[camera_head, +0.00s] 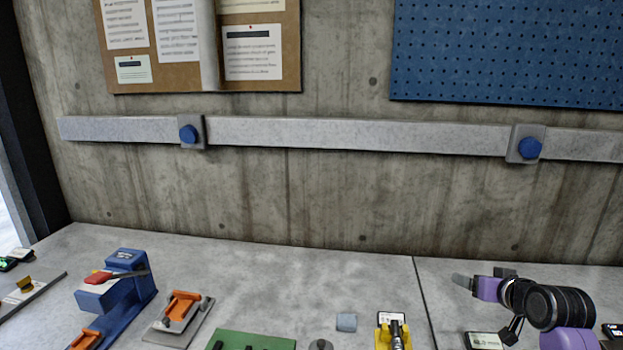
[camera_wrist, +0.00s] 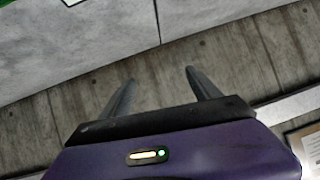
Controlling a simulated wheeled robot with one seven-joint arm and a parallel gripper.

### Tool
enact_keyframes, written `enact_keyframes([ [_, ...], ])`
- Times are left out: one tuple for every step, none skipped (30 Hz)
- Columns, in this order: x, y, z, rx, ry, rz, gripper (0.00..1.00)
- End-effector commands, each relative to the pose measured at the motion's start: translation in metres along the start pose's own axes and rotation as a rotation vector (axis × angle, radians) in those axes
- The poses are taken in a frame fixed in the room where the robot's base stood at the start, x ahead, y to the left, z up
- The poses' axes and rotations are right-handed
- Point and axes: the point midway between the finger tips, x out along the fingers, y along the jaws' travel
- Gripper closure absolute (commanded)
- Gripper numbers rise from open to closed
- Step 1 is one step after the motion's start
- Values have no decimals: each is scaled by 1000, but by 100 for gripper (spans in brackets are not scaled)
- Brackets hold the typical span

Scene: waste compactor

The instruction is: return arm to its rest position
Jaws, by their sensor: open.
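My gripper shows in the wrist view (camera_wrist: 160,80), with two dark fingers apart and nothing between them. Its purple body fills the lower part of that view. In the head view my gripper (camera_head: 462,281) is at the lower right, its grey fingertip pointing left. My arm, purple with black joints, bends there in front of the bench and comes in from the bottom edge. The rest of the arm is out of view.
A grey bench (camera_head: 280,275) runs along a concrete wall. It bears a blue device with a red lever (camera_head: 118,285), an orange-topped fixture (camera_head: 180,310), a green board (camera_head: 250,341), a small grey block (camera_head: 346,322) and a yellow fixture (camera_head: 384,337). A rail (camera_head: 350,137) crosses the wall.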

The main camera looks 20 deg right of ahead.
Motion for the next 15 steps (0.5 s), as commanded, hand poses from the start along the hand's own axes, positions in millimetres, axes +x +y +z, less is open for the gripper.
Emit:
enact_keyframes([
  [-1,-19,13,15,54,-20,28],
  [-4,-28,17,21,91,-28,28],
  [-8,-39,22,30,136,-35,28],
  [-12,-47,28,37,167,-41,28],
  [-16,-55,33,43,196,-46,28],
  [-23,-64,41,52,233,-51,28],
  [-28,-71,47,58,258,-56,28],
  [-34,-77,53,63,284,-58,28],
  [-43,-85,62,70,315,-61,28],
  [-49,-91,69,75,335,-64,28],
  [-56,-97,76,79,356,-65,28],
  [-67,-103,85,83,383,-67,28],
  [-74,-108,92,86,400,-68,28],
  [-83,-113,100,88,417,-69,28],
  [-94,-118,110,89,437,-68,28],
])
